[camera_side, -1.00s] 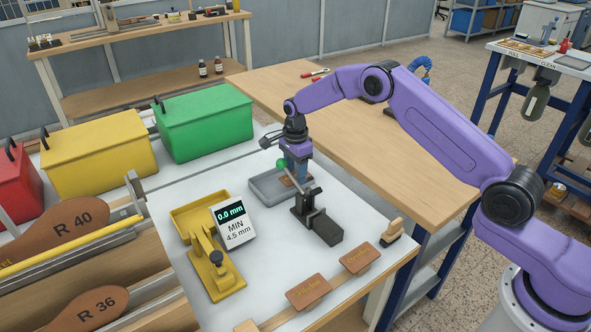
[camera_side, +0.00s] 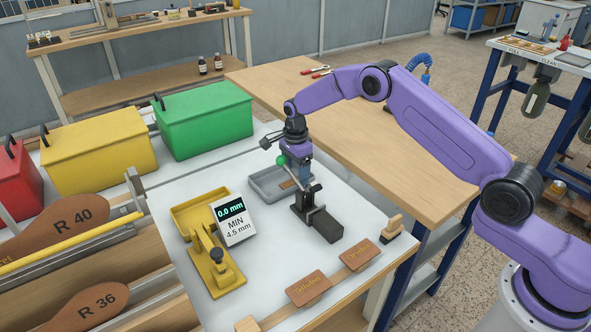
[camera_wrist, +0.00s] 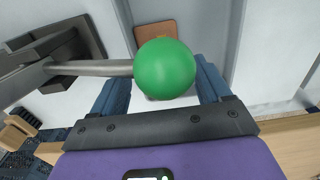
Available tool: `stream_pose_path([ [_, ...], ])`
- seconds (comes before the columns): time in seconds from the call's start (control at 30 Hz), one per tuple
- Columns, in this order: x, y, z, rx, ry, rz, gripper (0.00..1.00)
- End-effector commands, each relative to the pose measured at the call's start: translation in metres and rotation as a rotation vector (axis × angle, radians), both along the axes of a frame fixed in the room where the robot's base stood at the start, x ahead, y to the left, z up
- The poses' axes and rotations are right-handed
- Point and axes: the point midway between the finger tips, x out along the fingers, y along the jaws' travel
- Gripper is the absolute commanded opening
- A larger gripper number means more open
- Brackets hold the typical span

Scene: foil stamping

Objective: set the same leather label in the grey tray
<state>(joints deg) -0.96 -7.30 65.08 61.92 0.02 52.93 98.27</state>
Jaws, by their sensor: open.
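A brown leather label (camera_side: 288,184) lies in the grey tray (camera_side: 262,193), near its right side. In the wrist view the label (camera_wrist: 156,33) shows beyond the green ball and between my fingers, partly hidden. My gripper (camera_side: 300,174) is above the right part of the tray, with its blue fingers open and apart from the label. Two more brown labels with gold lettering, one (camera_side: 308,288) and another (camera_side: 360,255), rest on a wooden strip at the front.
A dark lever press (camera_side: 318,222) stands right beside the tray; its green ball knob (camera_wrist: 165,68) is very near my fingers. A yellow gauge (camera_side: 217,265) with a 0.0 mm display (camera_side: 231,211) stands left. A wooden-handled stamp (camera_side: 394,229) is at the right.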

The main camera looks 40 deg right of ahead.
Motion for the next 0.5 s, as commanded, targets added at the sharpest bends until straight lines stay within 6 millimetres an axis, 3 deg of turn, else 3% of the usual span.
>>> stream_pose_path([
  [0.17,0.0,0.0,0.012,0.0,-0.003,0.001,0.77],
  [0.5,0.001,0.0,0.078,0.001,-0.005,0.0,0.77],
])
